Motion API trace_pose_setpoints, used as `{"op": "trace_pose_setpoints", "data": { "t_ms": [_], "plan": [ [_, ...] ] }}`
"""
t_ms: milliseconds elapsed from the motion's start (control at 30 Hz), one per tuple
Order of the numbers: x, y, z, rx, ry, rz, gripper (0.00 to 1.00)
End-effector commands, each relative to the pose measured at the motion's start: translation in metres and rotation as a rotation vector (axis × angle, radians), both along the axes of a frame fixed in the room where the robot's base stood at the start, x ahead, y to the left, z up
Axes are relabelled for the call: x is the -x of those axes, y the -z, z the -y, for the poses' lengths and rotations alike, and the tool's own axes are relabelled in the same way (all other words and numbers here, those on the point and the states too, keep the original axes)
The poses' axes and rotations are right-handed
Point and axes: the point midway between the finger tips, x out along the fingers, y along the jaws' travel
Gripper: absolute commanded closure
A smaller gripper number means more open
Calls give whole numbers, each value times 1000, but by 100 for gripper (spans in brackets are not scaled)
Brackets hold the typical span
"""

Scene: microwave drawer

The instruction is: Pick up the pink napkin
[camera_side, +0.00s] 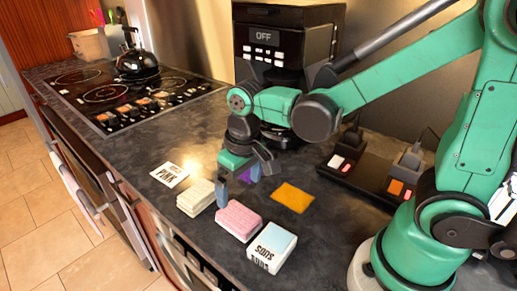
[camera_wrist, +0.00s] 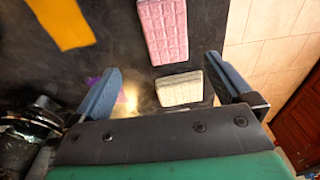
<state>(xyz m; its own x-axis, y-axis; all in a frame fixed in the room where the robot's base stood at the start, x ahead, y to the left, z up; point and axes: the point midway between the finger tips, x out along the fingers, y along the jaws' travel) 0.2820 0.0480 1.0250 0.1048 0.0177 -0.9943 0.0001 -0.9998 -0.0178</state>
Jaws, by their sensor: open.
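The pink napkin (camera_side: 238,221) is a thick, folded block with a grid texture, lying flat on the dark counter. It lies between a cream block of the same kind (camera_side: 195,197) and a white box. My gripper (camera_side: 241,178) is open and empty, above the counter behind the pink napkin. In the wrist view, the pink napkin (camera_wrist: 162,30) lies beyond the fingertips of my gripper (camera_wrist: 165,68). The cream block (camera_wrist: 180,89) appears between the fingers there, lower down on the counter.
A white box marked SUDS (camera_side: 272,247) stands in front. A white card marked PINK (camera_side: 170,175), an orange sheet (camera_side: 293,197) and a purple patch (camera_side: 250,172) lie on the counter. A cooktop (camera_side: 130,95) with a kettle (camera_side: 136,61) is at left; a black appliance (camera_side: 285,40) stands behind.

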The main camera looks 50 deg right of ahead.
Motion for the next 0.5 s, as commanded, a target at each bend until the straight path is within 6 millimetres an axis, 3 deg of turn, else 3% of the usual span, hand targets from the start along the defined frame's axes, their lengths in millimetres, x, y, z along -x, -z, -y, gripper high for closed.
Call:
{"op": "trace_pose_setpoints", "data": {
  "t_ms": [200,500],
  "plan": [
    [-1,20,-10,16,-1,-98,0],
    [-1,47,-11,18,0,-106,0]
  ]
}}
